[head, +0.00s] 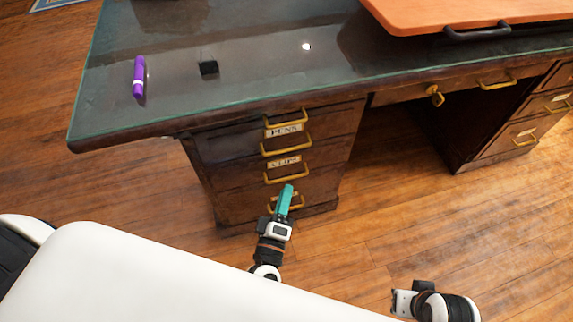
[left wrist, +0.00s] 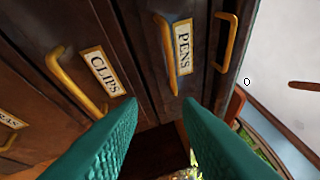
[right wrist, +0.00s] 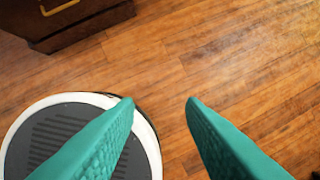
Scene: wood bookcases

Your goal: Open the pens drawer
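The pens drawer (head: 320,126) is in the left pedestal of the desk, near its top, and looks flush with the front. Its label PENS (left wrist: 183,47) shows in the left wrist view, with a brass pull handle (left wrist: 170,60) just under the label, to its left in that picture. My left gripper (head: 286,188) is in front of the lower drawers, below the pens handle. In the left wrist view its teal fingers (left wrist: 160,125) are apart with nothing between them. My right gripper (right wrist: 160,105) is open and empty over the floor, far from the drawers.
The clips drawer, with its label (left wrist: 103,70) and handle (left wrist: 75,82), lies below the pens drawer. Another brass handle (left wrist: 226,42) is above it. The glass desktop (head: 240,60) overhangs the drawers and carries a purple marker (head: 139,78). Wood floor (head: 420,230) is clear to the right.

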